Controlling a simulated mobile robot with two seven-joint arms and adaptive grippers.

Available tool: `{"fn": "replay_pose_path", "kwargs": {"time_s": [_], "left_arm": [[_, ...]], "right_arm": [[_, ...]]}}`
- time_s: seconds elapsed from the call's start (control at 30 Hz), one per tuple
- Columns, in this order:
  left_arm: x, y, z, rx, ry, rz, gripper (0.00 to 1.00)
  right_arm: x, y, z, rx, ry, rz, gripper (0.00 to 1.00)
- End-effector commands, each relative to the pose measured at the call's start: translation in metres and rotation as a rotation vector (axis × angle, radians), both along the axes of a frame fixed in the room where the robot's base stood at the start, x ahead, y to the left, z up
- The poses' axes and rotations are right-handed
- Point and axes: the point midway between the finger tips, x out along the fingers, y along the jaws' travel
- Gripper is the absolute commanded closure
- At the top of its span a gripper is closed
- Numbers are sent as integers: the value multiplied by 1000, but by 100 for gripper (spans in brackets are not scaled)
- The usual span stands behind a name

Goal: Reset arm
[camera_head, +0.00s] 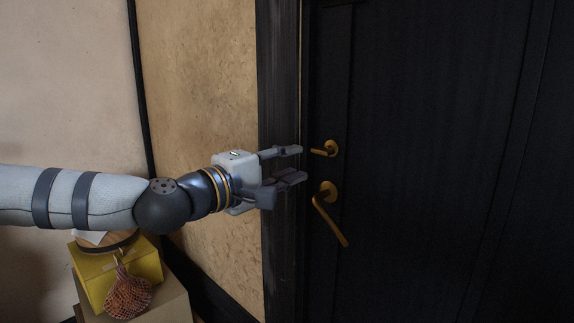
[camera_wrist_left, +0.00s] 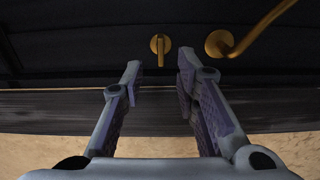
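My left arm comes in from the left in the head view, and its gripper (camera_head: 293,164) is open and empty in front of the dark door frame. The gripper is just left of the brass fittings on the black door (camera_head: 430,150). The small upper brass turn piece (camera_head: 326,149) and the larger door handle (camera_head: 330,215), which slants down to the right, appear apart from the fingers. In the left wrist view, the open left gripper (camera_wrist_left: 160,82) has nothing between its fingers. The turn piece (camera_wrist_left: 160,48) and handle (camera_wrist_left: 245,36) lie beyond the fingertips. My right gripper is not in view.
A yellow box (camera_head: 95,275) with a round wooden item on top and a reddish netted thing (camera_head: 128,295) sit on a cardboard-coloured block below my left arm. A clay wall (camera_head: 200,80) stands behind the arm. The door looks shut.

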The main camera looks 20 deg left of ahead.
Motion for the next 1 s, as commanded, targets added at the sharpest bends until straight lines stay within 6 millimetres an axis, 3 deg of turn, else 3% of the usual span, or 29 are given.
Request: {"fn": "replay_pose_path", "kwargs": {"time_s": [0.13,0.57,0.67,0.77,0.8,0.87,0.9,0.97,1.0], "left_arm": [[-9,3,0,-2,1,0,72],[-9,-2,-7,11,16,-9,72],[-17,-28,-50,83,106,-60,72],[-44,-65,-130,214,269,-154,72],[-62,-77,-163,271,338,-195,72],[-94,-91,-212,358,441,-263,72],[-119,-98,-242,420,507,-311,72],[-162,-103,-283,510,605,-385,72],[-193,-104,-308,572,670,-437,72]], "right_arm": [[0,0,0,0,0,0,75],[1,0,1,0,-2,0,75],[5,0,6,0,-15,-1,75],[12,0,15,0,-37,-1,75],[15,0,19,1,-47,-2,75],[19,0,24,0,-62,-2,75],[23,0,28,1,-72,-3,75],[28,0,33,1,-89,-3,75],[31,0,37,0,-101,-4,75]]}}
